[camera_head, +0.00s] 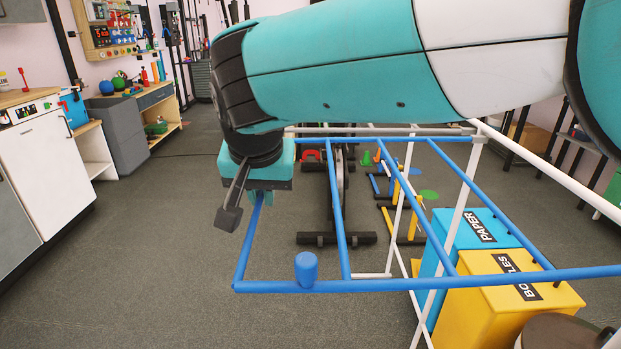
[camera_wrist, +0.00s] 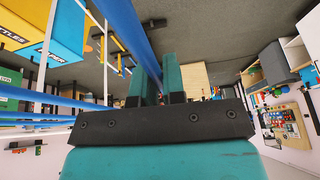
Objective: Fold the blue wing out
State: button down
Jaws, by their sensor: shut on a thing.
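The blue wing (camera_head: 340,225) is a frame of blue bars joined to a white rack (camera_head: 461,190). It reaches out level to the left of the rack. In the wrist view the blue bar (camera_wrist: 126,25) runs down between the two teal fingers (camera_wrist: 157,82).
A blue paper bin (camera_head: 470,238) and a yellow bottles bin (camera_head: 500,300) stand below the rack at right. Exercise gear (camera_head: 337,238) stands on the floor behind the wing. Cabinets (camera_head: 45,165) line the left wall. The floor at left is clear.

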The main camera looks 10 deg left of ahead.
jog(key=c, duration=1.2)
grip_release()
jog(key=p+v, duration=0.4)
jog(key=v, duration=1.3)
jog(key=shift+r, duration=0.25)
